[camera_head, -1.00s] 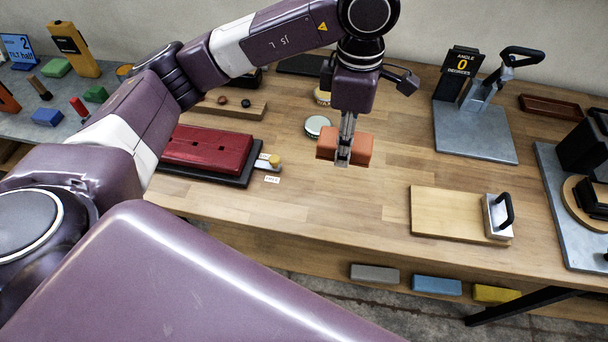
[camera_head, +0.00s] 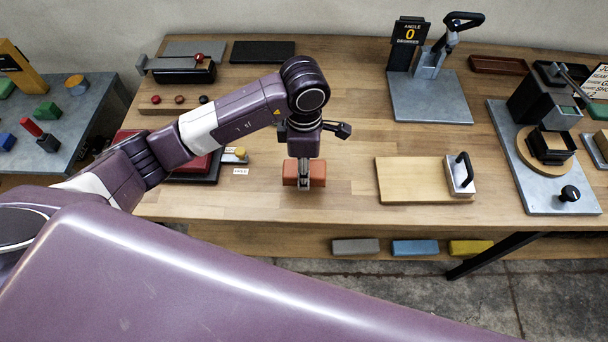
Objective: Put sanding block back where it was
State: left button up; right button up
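An orange-red block (camera_head: 290,172), which looks like the sanding block, is held in my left gripper (camera_head: 304,182). The gripper points down and its fingers are shut around the block's middle. The block is over the front part of the wooden workbench (camera_head: 335,205); I cannot tell whether it touches the top. On the shelf (camera_head: 240,238) below the bench's front edge lie a grey block (camera_head: 355,246), a blue block (camera_head: 415,247) and a yellow block (camera_head: 470,247) in a row. The shelf left of the grey block looks bare. My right gripper is not in view.
A wooden board (camera_head: 410,180) with a black-handled metal tool (camera_head: 460,175) lies right of the block. A red-topped case (camera_head: 130,145) and a small yellow-knobbed part (camera_head: 238,154) are left. An angle stand (camera_head: 430,95) stands behind.

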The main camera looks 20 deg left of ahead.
pick_arm(q)
notch_tip(320, 180, down, 4)
jog(key=shift+r+p, duration=0.15)
jog(key=shift+p, duration=0.25)
jog(key=shift+f, duration=0.2)
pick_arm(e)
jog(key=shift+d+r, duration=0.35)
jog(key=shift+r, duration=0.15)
pick_arm(q)
jog(key=shift+f, duration=0.2)
jog(key=o, duration=1.1)
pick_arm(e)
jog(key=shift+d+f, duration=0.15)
pick_arm(q)
jog(key=shift+r, duration=0.1)
